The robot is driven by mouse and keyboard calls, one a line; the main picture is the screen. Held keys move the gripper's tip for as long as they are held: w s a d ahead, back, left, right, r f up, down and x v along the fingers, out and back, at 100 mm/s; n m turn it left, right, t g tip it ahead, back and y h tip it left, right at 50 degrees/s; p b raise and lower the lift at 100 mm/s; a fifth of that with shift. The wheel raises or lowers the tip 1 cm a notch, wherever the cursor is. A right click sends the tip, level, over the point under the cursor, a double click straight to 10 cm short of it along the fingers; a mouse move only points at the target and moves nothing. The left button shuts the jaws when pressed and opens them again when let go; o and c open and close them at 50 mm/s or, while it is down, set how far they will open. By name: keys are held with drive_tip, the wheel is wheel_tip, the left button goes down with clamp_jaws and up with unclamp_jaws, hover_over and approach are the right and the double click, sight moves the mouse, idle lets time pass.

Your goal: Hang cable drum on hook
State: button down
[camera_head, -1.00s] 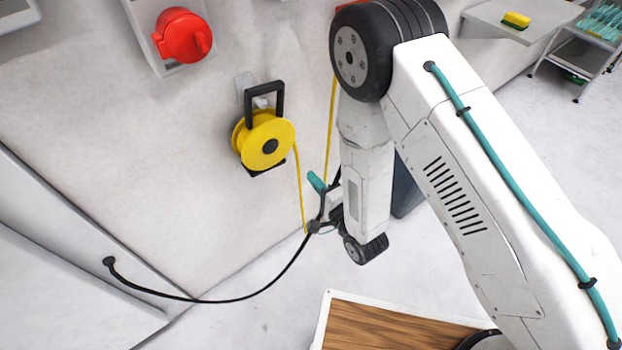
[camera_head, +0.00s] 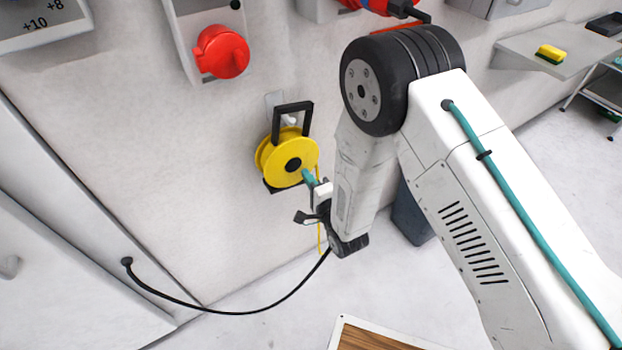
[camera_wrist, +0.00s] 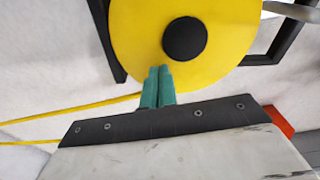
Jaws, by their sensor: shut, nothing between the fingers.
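The yellow cable drum (camera_head: 290,160) with a black hub and black frame is at the wall, its handle (camera_head: 293,108) up at a pale hook plate (camera_head: 273,102). Whether the handle rests on the hook is hard to tell. A yellow cable (camera_head: 319,240) runs down from the drum. My gripper (camera_head: 308,177) with teal fingers is at the drum's lower right edge. In the wrist view, the fingers (camera_wrist: 158,88) are together and empty, in front of the drum's face (camera_wrist: 215,65) just below its hub. Contact with the drum cannot be told.
A red round socket (camera_head: 222,52) is on the wall above the drum. A black cable (camera_head: 225,312) hangs from the lower wall. A dark bin (camera_head: 415,215) stands behind my arm. A shelf (camera_head: 560,60) with a yellow sponge (camera_head: 550,53) is at upper right.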

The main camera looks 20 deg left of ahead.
drive_tip(key=shift+a, duration=0.1)
drive_tip(key=shift+a, duration=0.85)
drive_tip(key=shift+d, duration=0.1)
drive_tip(key=w+d+v, duration=0.1)
drive_tip(key=w+v, duration=0.1)
drive_tip(key=v, duration=1)
drive_tip(key=shift+s+d, duration=0.35)
drive_tip(key=shift+d, duration=0.35)
